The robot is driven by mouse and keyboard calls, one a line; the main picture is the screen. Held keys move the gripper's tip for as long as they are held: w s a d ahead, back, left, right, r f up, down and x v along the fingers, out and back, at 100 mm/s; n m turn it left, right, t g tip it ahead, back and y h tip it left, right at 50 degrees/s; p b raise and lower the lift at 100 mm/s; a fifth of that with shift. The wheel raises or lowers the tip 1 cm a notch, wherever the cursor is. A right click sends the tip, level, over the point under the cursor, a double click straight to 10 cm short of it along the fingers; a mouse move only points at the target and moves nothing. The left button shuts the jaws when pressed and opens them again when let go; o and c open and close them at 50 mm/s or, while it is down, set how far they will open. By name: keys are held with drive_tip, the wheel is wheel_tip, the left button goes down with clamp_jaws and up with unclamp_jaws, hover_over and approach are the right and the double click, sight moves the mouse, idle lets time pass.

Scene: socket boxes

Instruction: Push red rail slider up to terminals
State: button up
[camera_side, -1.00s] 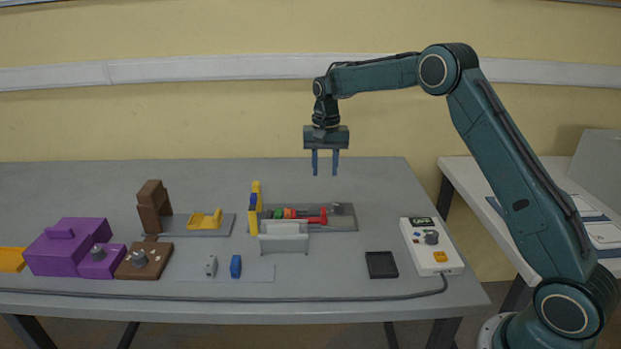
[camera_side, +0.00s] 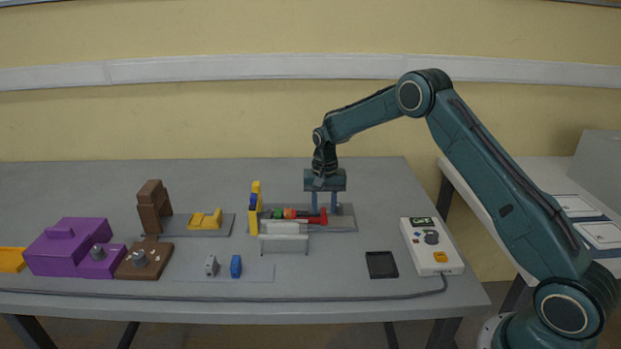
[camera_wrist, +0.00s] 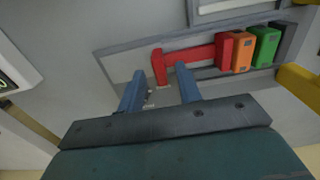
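The red rail slider (camera_side: 323,218) lies at the right end of a short rail on the grey tray. In the wrist view it is a long red bar with an upright end (camera_wrist: 158,67). The terminals stand in a row to its left: a green one (camera_wrist: 264,46), an orange one (camera_wrist: 239,52) and a red block (camera_wrist: 226,47) at the bar's end. I cannot tell whether that red block is part of the slider. My gripper (camera_side: 324,206) is open, low above the slider's right end. In the wrist view its fingertips lie on either side of the upright end; contact is unclear.
A yellow upright with a blue part (camera_side: 255,208) stands at the tray's left end. A light grey block (camera_side: 284,241) stands in front of the tray (camera_side: 347,222). A white control box (camera_side: 432,246) and a black tray (camera_side: 381,265) are to the right. Table behind is clear.

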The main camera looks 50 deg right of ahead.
drive_tip(key=shift+f, duration=0.7)
clamp_jaws()
drive_tip(key=shift+w+a, duration=0.65)
drive_tip(key=shift+w, duration=0.05)
unclamp_jaws()
drive_tip(key=shift+r, duration=0.1)
